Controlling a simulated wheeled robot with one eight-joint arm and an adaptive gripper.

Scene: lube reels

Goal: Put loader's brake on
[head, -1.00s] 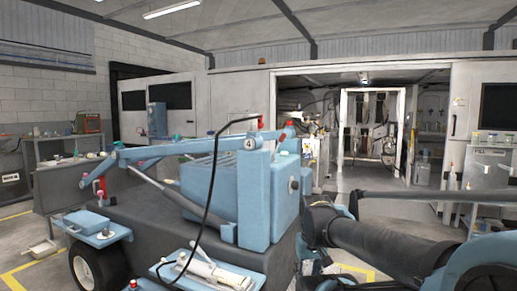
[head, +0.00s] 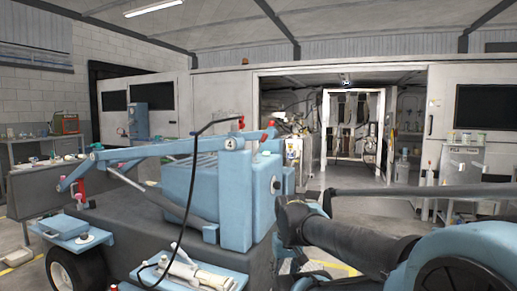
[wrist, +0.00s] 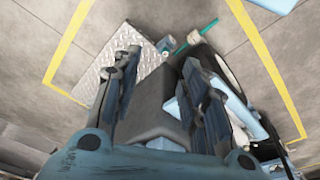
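The loader (head: 235,195) is a blue and dark grey wheeled machine marked 4, at the left and centre of the head view. It has a blue boom (head: 130,152) and several red-tipped parts, including a red handle (head: 78,190) at its left side. I cannot tell which part is the brake. My gripper (wrist: 160,62) is open and empty in the wrist view, pointing down. Between and beyond its fingers are a dark grey body, blue parts and a dark wheel (wrist: 218,68). In the head view my arm reaches in from the right, and the gripper cannot be made out.
A treadplate panel (wrist: 115,55) and yellow floor lines (wrist: 72,40) show in the wrist view. A grey bench (head: 45,150) stands at the back left. A wide doorway (head: 340,140) opens behind the loader, with some clear floor before it.

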